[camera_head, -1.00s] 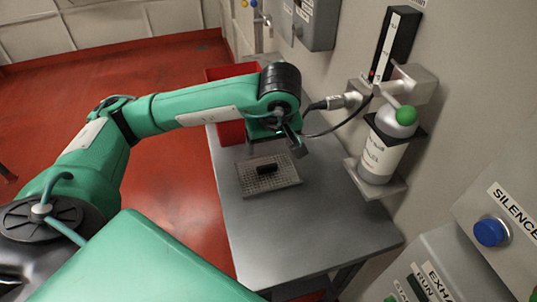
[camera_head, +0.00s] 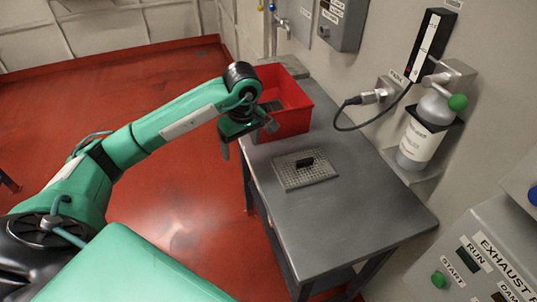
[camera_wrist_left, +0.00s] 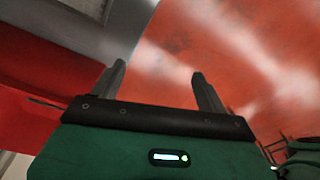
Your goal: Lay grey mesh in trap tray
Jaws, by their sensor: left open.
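A grey perforated mesh plate (camera_head: 322,177) with a black block-like grip (camera_head: 305,163) on top lies flat on the grey metal table. My left gripper (camera_head: 248,138) is open and empty. It hangs by the table's left edge, in front of the red bin and to the left of the mesh, apart from it. In the left wrist view the two fingers (camera_wrist_left: 157,82) are spread with nothing between them, and red floor lies beyond. I cannot tell which thing is the trap tray. My right gripper is out of view.
A red open bin (camera_head: 292,122) stands at the table's far end, partly behind my left gripper. The near part of the table (camera_head: 350,225) is clear. A gas bottle (camera_head: 420,145) and a looped cable are on the right wall, with a control box (camera_head: 465,265) nearer.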

